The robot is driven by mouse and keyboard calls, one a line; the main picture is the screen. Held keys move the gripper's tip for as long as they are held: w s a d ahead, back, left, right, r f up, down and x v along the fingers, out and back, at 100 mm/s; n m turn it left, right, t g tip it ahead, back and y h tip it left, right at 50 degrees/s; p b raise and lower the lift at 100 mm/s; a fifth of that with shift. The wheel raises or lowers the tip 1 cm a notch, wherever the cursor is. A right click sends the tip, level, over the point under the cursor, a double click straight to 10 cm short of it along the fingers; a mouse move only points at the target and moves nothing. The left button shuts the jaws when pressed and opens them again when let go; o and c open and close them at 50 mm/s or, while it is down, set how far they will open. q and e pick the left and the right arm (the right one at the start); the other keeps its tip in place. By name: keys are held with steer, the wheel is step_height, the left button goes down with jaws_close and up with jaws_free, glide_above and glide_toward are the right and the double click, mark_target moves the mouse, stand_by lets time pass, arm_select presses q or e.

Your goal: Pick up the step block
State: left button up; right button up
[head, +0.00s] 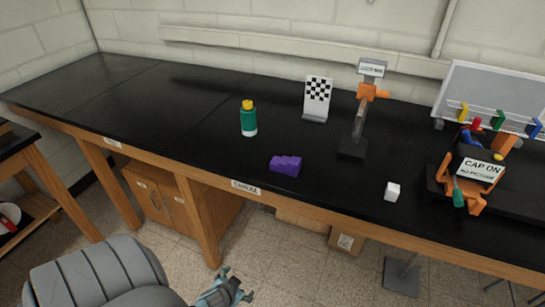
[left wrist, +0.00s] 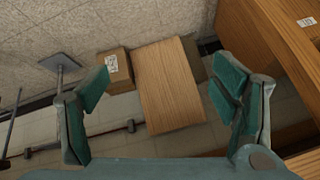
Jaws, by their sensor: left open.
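The step block is a small purple block with a stepped top (head: 286,166). It stands on the black bench top near the front edge, in the middle of the head view. My left gripper (head: 232,288) is at the bottom of the head view, in front of the bench and well apart from the block. In the left wrist view my left gripper (left wrist: 160,85) has its two green-padded fingers spread wide with nothing between them. My right gripper is not in view.
Near the block are a green bottle with a yellow cap (head: 248,118), a white cube (head: 392,191), a dark stand with an orange clamp (head: 352,147) and a checkerboard card (head: 317,95). A cluttered orange fixture (head: 473,185) stands right. The bench's left part is clear.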

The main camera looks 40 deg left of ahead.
arm_select(q)
steer(key=shift+o, duration=1.1)
steer(key=w+a+r+t+y+b, duration=0.1)
steer(key=w+a+r+t+b, duration=0.1)
steer(key=w+r, duration=0.6)
steer(key=shift+w+a+n+t, duration=0.25)
steer(key=shift+w+n+t, duration=0.15)
steer(key=shift+w+t, duration=0.5)
steer(key=n+t+y+b, duration=0.1)
steer(key=n+t+b, duration=0.15)
steer(key=t, duration=0.35)
glide_toward(283, 166)
steer(key=x, duration=0.6)
steer(key=shift+w+d+f, duration=0.15)
steer(key=shift+w, duration=0.2)
steer(key=x, duration=0.4)
steer(key=shift+w+a, duration=0.25)
steer(key=shift+a, duration=0.1)
steer(key=shift+w+a, duration=0.1)
steer(key=shift+w, duration=0.35)
steer(key=shift+s, duration=0.1)
steer(key=c, duration=1.3)
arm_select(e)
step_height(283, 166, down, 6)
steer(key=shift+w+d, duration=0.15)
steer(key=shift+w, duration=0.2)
